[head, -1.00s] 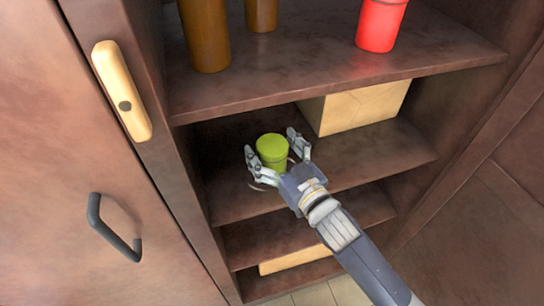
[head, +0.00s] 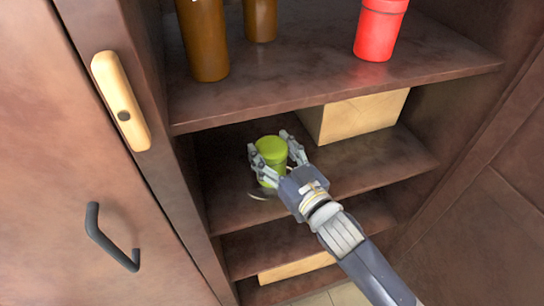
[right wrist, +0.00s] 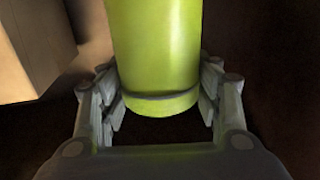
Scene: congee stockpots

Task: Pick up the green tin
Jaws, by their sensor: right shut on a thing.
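The green tin (head: 272,152) is upright on the second shelf of the open cabinet, left of a pale box. My right gripper (head: 271,160) reaches in from the lower right, with one finger on each side of the tin, shut on it. In the right wrist view the tin (right wrist: 155,55) fills the middle between the two fingers (right wrist: 160,105). I cannot tell whether its base touches the shelf. My left gripper is not in view.
The pale box (head: 355,115) stands right of the tin. The upper shelf (head: 330,85) overhangs it, bearing brown containers (head: 205,40) and a red cup (head: 380,28). A door with a dark handle (head: 110,238) is at the left. A thin pale object (head: 258,196) lies near the gripper.

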